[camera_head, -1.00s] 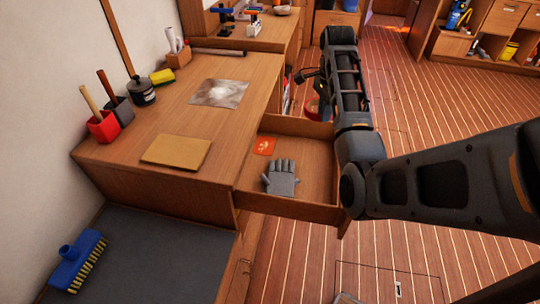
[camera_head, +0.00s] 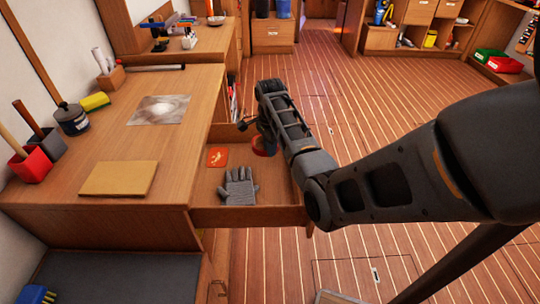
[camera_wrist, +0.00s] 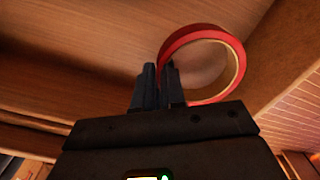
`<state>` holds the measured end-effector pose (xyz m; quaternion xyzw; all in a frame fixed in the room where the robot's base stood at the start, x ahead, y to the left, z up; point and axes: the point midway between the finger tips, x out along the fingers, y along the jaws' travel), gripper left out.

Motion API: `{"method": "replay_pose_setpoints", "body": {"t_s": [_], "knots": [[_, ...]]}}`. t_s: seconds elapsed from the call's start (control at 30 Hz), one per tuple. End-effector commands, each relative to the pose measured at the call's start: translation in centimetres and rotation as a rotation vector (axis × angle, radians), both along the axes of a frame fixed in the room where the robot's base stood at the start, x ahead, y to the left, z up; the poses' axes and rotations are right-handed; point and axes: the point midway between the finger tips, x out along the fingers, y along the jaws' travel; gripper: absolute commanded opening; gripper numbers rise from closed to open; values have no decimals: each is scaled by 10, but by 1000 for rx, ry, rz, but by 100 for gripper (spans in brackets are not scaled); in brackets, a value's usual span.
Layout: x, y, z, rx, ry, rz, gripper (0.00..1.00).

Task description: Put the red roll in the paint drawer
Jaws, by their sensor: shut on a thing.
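The red roll (camera_wrist: 241,62) is a ring with a pale inner face, held by its left rim between the dark fingers of my gripper (camera_wrist: 158,88) in the wrist view. In the head view the roll (camera_head: 263,146) shows partly behind my arm, at the far right corner of the open drawer. I cannot tell its height over the drawer floor. My gripper's fingers are hidden there by the arm. The drawer (camera_head: 250,215) is pulled out from the wooden bench and holds a grey glove (camera_head: 238,187) and an orange-red packet (camera_head: 217,157).
The bench top (camera_head: 185,95) carries a tan board (camera_head: 119,178), a stained sheet (camera_head: 160,109), a yellow sponge (camera_head: 95,102), a dark pot (camera_head: 72,119) and a red holder (camera_head: 31,166). Open plank floor (camera_head: 340,90) lies to the right.

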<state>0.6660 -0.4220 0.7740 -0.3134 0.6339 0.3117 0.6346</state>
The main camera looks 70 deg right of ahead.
Motion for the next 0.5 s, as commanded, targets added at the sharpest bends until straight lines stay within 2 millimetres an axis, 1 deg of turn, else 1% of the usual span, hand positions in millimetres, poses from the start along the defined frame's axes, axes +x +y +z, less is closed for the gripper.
{"method": "replay_pose_setpoints", "body": {"t_s": [0.1,0.2,0.3,0.5], "knots": [[-1,0,-18,2,2,0,0],[0,0,-29,1,1,1,0],[0,0,-34,1,1,1,0],[0,0,-33,0,0,1,0]]}}
